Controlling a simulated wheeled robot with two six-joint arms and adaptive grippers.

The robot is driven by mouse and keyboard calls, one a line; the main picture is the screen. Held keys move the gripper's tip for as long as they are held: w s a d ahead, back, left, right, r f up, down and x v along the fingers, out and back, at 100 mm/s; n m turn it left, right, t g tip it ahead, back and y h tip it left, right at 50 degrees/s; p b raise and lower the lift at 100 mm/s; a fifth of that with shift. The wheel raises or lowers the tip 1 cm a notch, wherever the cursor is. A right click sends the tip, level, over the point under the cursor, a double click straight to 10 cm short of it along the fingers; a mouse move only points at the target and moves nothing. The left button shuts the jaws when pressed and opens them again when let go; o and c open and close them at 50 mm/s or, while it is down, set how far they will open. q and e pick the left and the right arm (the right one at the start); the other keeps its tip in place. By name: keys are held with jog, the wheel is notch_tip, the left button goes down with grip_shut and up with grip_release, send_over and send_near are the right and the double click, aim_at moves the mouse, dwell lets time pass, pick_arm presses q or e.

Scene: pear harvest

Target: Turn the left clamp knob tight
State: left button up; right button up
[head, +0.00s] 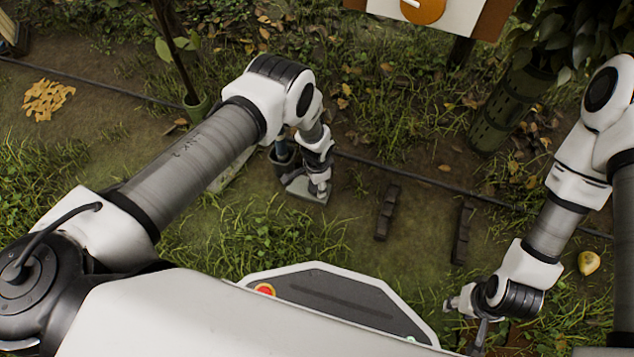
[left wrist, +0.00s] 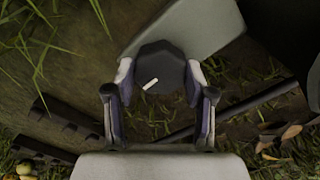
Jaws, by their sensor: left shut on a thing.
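The clamp knob (left wrist: 160,66) is dark and many-sided with a short white mark on its face, in the left wrist view. The mark slants from lower left to upper right. My left gripper (left wrist: 160,86) has one finger on each side of the knob and is shut on it. In the head view my left gripper (head: 319,185) points down over a small grey plate (head: 308,195), and the knob is hidden there. The grey part behind the knob (left wrist: 205,25) shows in the wrist view. My right gripper (head: 464,312) hangs low at the right, and its finger gap is unclear.
Two dark slotted bars (head: 387,212) (head: 462,234) lie on the ground right of the left gripper. A thin dark pipe (head: 400,172) runs across behind them. A yellow pear (head: 588,262) lies at the far right. A potted tree (head: 510,110) stands at the back right.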

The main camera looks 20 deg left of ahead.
pick_arm(q)
jog(key=shift+f, duration=0.1)
dwell(0.4)
jog(key=o, duration=1.2)
jog(key=shift+c, duration=0.2)
notch_tip(320, 180, up, 12)
